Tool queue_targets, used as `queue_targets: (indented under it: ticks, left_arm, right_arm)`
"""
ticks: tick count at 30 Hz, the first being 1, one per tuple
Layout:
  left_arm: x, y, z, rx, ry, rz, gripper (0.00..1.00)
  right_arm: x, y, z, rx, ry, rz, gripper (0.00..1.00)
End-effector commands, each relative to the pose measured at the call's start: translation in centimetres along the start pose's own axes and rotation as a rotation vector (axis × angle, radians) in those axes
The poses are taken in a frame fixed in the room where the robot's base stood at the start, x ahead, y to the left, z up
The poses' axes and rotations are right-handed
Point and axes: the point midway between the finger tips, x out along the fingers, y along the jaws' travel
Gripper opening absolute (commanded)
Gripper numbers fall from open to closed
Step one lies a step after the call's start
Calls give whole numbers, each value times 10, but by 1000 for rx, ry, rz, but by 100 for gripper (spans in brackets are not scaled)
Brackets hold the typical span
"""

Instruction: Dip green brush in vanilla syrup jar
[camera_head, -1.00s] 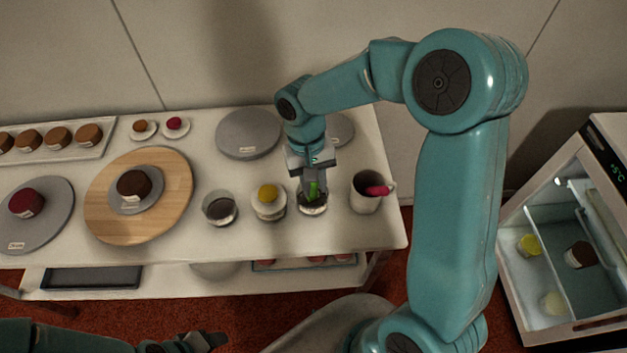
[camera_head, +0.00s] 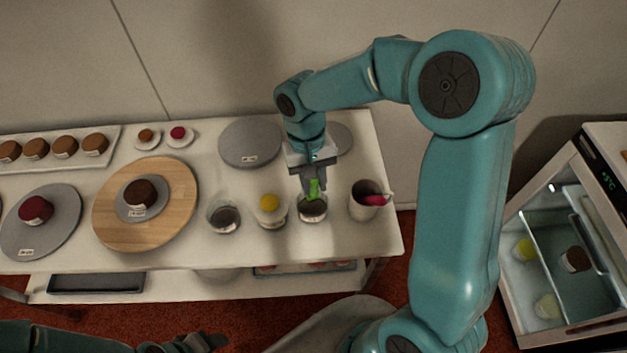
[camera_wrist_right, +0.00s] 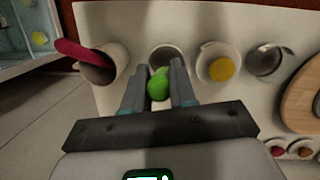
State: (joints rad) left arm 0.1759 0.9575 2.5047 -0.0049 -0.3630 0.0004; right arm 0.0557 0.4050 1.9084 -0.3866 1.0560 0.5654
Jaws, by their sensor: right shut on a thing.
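My right gripper (camera_head: 314,184) is shut on the green brush (camera_head: 313,190), directly above a small glass jar (camera_head: 312,213) with dark contents. The brush's lower end is at the jar's mouth; I cannot tell whether it is inside. The right wrist view shows the green brush (camera_wrist_right: 157,84) between the fingers (camera_wrist_right: 157,92), with the jar (camera_wrist_right: 167,54) behind it. Beside it stand a jar with yellow on top (camera_head: 270,208) and another dark jar (camera_head: 223,215). The labels are unreadable, so I cannot tell which jar is vanilla syrup. My left gripper (camera_head: 205,343) is low at the left, its jaws unclear.
A cup (camera_head: 360,207) holding a pink brush (camera_head: 376,199) stands right of the jars. Grey turntables (camera_head: 247,144) and a wooden turntable (camera_head: 110,225) with a brown cake fill the table. An open fridge (camera_head: 585,215) stands at the right.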

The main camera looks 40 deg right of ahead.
Motion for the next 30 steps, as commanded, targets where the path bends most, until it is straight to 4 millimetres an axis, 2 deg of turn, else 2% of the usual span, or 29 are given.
queue_targets:
  ticks: [1,5,18,30]
  left_arm:
    - [-6,2,0,0,0,0,55]
    - [-12,4,0,0,0,0,55]
    - [-14,5,0,0,0,0,55]
    - [-48,17,1,0,0,0,55]
  right_arm:
    - [-8,0,1,0,1,-1,0]
    - [-17,1,3,0,1,-1,0]
    - [-19,1,4,0,1,0,0]
    - [-66,4,13,0,1,-1,0]
